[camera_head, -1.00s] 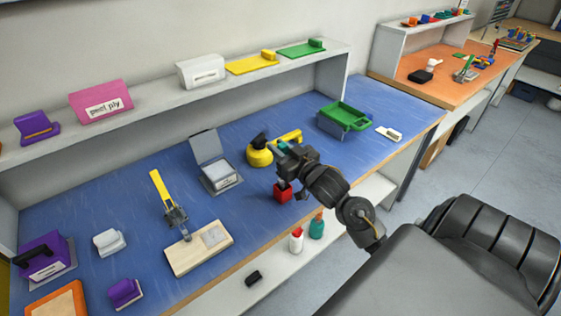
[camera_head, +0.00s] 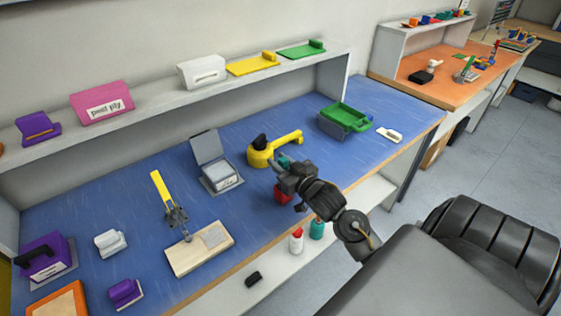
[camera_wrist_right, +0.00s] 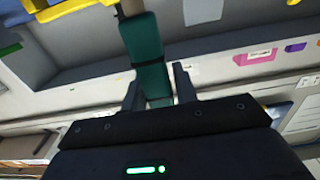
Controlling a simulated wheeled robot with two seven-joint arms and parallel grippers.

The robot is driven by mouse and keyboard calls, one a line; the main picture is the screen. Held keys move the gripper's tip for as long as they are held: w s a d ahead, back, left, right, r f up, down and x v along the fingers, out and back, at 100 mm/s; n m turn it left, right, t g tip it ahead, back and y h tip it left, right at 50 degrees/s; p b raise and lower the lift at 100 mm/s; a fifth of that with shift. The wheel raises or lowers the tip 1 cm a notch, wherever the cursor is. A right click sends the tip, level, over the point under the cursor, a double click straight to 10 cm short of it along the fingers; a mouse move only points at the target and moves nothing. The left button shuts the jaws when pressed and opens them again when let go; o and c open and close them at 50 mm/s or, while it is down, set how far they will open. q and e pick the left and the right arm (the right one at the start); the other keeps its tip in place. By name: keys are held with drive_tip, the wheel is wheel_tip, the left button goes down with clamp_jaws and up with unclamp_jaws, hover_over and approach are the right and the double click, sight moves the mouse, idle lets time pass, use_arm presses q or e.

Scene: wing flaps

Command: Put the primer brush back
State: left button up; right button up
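My right gripper (camera_head: 280,172) is over the front of the blue bench. In the right wrist view (camera_wrist_right: 157,90) its fingers are on both sides of a teal handle (camera_wrist_right: 147,50) and appear shut on it. I take this for the primer brush; its bristles cannot be made out. A little teal (camera_head: 284,161) also shows at the gripper in the head view. A small red pot (camera_head: 281,194) stands just below the gripper, partly hidden by it. My left gripper is not in view.
White and teal bottles (camera_head: 296,240) stand on the lower shelf.

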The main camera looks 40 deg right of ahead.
drive_tip(key=shift+o, duration=1.2)
drive_tip(key=shift+r, duration=0.15)
drive_tip(key=shift+s, duration=0.35)
drive_tip(key=s+b, duration=0.2)
drive_tip(key=s, duration=0.9)
drive_tip(key=shift+s+b, duration=0.15)
drive_tip(key=shift+b, duration=0.25)
drive_tip(key=shift+a, duration=0.1)
